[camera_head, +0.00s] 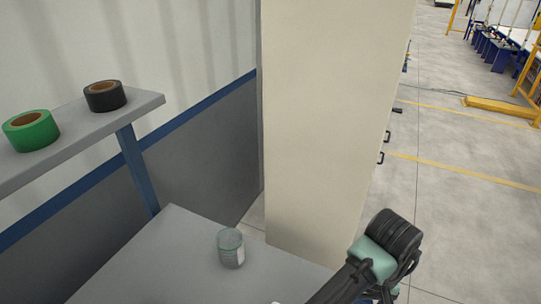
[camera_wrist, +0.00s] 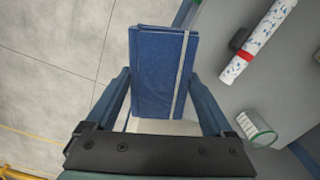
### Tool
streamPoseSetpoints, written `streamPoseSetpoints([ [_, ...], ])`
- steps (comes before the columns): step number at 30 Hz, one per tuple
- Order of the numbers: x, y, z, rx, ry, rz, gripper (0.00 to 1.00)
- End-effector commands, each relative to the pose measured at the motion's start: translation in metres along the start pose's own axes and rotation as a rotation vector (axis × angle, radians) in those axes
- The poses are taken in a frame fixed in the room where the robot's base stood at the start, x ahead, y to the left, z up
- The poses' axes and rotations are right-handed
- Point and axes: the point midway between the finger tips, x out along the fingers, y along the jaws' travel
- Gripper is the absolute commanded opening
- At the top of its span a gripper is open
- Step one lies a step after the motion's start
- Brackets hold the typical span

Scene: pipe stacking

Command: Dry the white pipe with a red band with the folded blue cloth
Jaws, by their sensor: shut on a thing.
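My gripper (camera_wrist: 160,78) has its two fingers closed on the sides of a flat blue rectangular object (camera_wrist: 158,62). It has a pale strap along its right side and a white edge near the palm, and looks more like a strapped notebook than a folded cloth. The white pipe (camera_wrist: 266,34) lies at the upper right of the wrist view on a grey surface, with blue specks along it and a red band (camera_wrist: 245,55) near its lower end. The blue object is to the left of the pipe and apart from it. No other blue cloth shows.
A clear glass jar (camera_head: 231,248) stands on the grey table (camera_head: 165,265); it also shows in the wrist view (camera_wrist: 257,129). A dark block (camera_wrist: 240,38) sits beside the pipe. Green tape (camera_head: 31,131) and black tape (camera_head: 104,96) lie on a shelf. A tall beige cabinet (camera_head: 330,120) stands behind.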

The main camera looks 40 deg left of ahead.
Motion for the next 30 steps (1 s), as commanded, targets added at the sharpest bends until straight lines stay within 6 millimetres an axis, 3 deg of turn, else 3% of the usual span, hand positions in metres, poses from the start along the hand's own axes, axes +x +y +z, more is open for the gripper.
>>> streamPoseSetpoints([
  [1,-0.019,-0.012,-0.001,-0.098,-0.009,0.003,0.42],
  [8,-0.028,-0.078,0.006,-0.534,-0.013,0.001,0.42],
  [11,-0.027,-0.111,0.021,-0.717,-0.013,0.001,0.42],
  [18,-0.019,-0.179,0.076,-1.062,-0.008,-0.002,0.42],
  [24,-0.013,-0.208,0.110,-1.198,-0.003,0.000,0.42],
  [30,-0.004,-0.215,0.119,-1.230,0.002,0.000,0.42],
])
